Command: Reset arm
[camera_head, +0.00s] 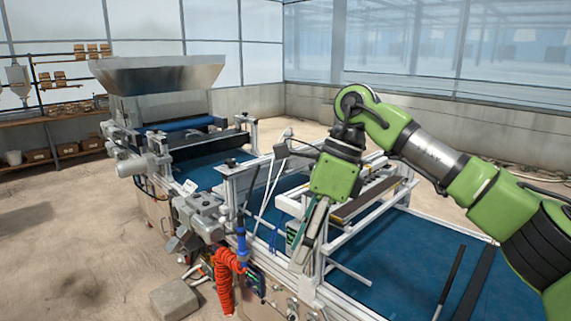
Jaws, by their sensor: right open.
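My right arm, green and grey, comes in from the right and bends down over the machine. My right gripper (303,246) hangs pointing down in front of the seeder's near side rail. Its jaws are open, and I see nothing held between them. Its fingers overlap the frame in the picture, and I cannot tell whether they touch it. The tray seeder (205,172) runs from the back left to the front right, with a blue conveyor belt (399,255). My left gripper is not in view.
A metal hopper (158,75) stands at the seeder's far end. A coiled orange hose (224,284) hangs at its near side. A grey block (174,299) lies on the floor. A shelf (62,112) stands against the left wall. The floor at left is clear.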

